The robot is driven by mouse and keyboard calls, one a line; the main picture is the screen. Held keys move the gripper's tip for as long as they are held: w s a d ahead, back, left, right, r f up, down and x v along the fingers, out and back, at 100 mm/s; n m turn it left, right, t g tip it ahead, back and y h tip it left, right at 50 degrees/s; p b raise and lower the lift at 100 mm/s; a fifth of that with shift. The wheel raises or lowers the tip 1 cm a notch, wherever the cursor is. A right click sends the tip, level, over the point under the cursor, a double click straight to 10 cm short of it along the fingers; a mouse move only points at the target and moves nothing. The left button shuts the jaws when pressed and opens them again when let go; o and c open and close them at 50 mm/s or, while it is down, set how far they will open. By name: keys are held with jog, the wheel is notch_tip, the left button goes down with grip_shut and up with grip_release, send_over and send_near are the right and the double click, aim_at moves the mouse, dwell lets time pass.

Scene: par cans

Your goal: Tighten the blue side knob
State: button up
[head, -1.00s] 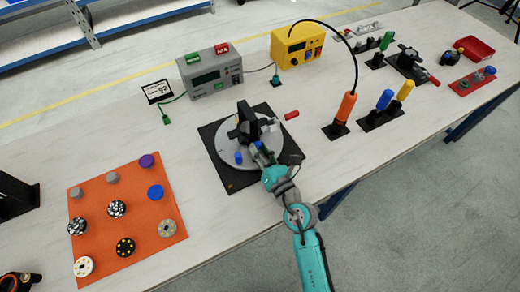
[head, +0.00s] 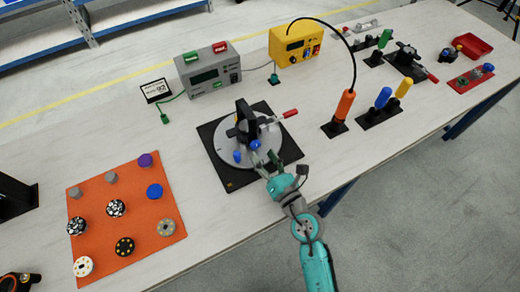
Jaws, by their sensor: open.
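A black par can fixture (head: 242,122) stands on a round grey turntable (head: 223,147) over a black square base (head: 236,182). Two blue knobs show low on its near side: a left blue knob (head: 237,156) and a right blue knob (head: 255,144). A red-tipped handle (head: 290,113) sticks out to the right. My gripper (head: 266,162) is open, just below the right blue knob, reaching in from the near edge of the table. The fingertips are small here, and I cannot tell whether they touch the knob.
An orange mat (head: 135,213) with several discs and knobs lies at the left. A grey meter (head: 208,68) and a yellow box (head: 296,45) stand behind. An orange-handled tool (head: 343,105) is at the right. The table's near edge runs under my arm.

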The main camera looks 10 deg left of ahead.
jog(key=v, duration=0.8)
jog(key=shift+s+d, duration=0.15)
jog(key=shift+d, duration=0.05)
jog(key=shift+s+d+m, duration=0.15)
jog(key=shift+s+m, duration=0.2)
jog(key=shift+m, duration=0.05)
jog(key=s+d+r+n+h, duration=0.2)
jog(key=s+d+n+h, duration=0.3)
jog(key=s+n, duration=0.9)
jog(key=s+d+r+n+h, duration=0.2)
jog(key=s+d+n+h, duration=0.3)
jog(key=s+d+n, duration=0.6)
jog(key=shift+s+r+n, duration=0.15)
jog(key=shift+s+n, duration=1.75)
jog(key=shift+n, duration=3.2)
jog(key=shift+d, duration=0.1)
